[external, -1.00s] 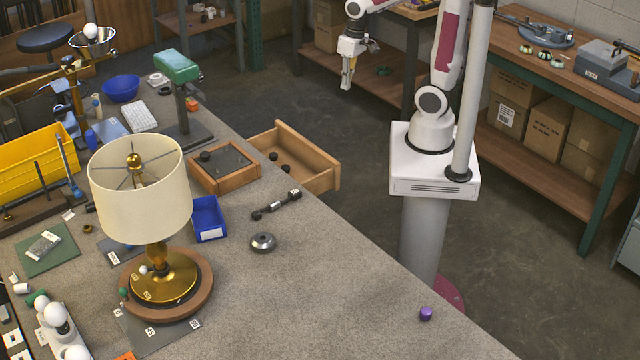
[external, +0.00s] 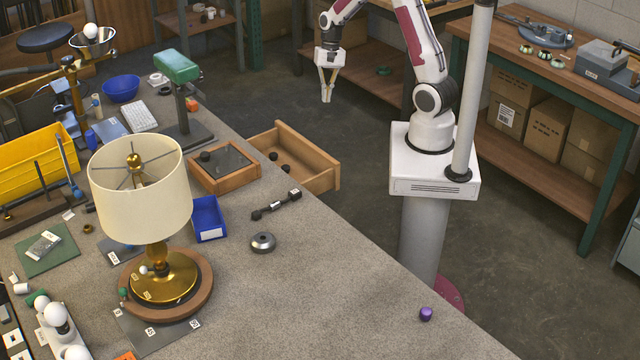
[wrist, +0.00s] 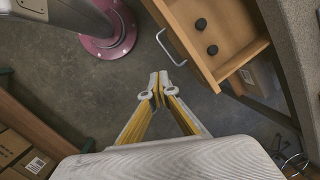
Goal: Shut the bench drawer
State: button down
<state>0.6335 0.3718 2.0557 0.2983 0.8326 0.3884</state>
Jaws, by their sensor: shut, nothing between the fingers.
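The bench drawer (external: 323,173) is a light wooden drawer pulled out from the bench edge, with small dark round things lying inside. In the wrist view the drawer (wrist: 238,57) is at the upper right, with a pale wire handle (wrist: 171,47) on its front. My gripper (external: 327,99) hangs pointing down above the floor, behind and above the drawer in the external picture and apart from it. In the wrist view my gripper's fingertips (wrist: 158,88) are together and empty, to the lower left of the handle.
The grey bench top (external: 330,290) holds a lamp (external: 140,195), a blue bin (external: 208,219) and a wooden tray (external: 224,167) near the drawer. My pedestal's maroon foot shows in the wrist view. Open floor (external: 275,100) surrounds the gripper.

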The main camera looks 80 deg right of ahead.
jog(key=w+d+f+m+t, duration=0.2)
jog(key=w+d+f+m, duration=0.6)
jog(key=m, duration=0.4)
jog(key=shift+w+d+f+m+t, duration=0.2)
jog(key=shift+w+d+m+t, duration=0.3)
jog(key=shift+d, duration=0.55)
jog(key=shift+w+f, duration=0.1)
jog(key=shift+w, duration=0.05)
jog(key=w+a+f, duration=0.5)
jog(key=f, duration=0.4)
jog(key=shift+w+a, duration=0.2)
jog(key=shift+a, duration=0.05)
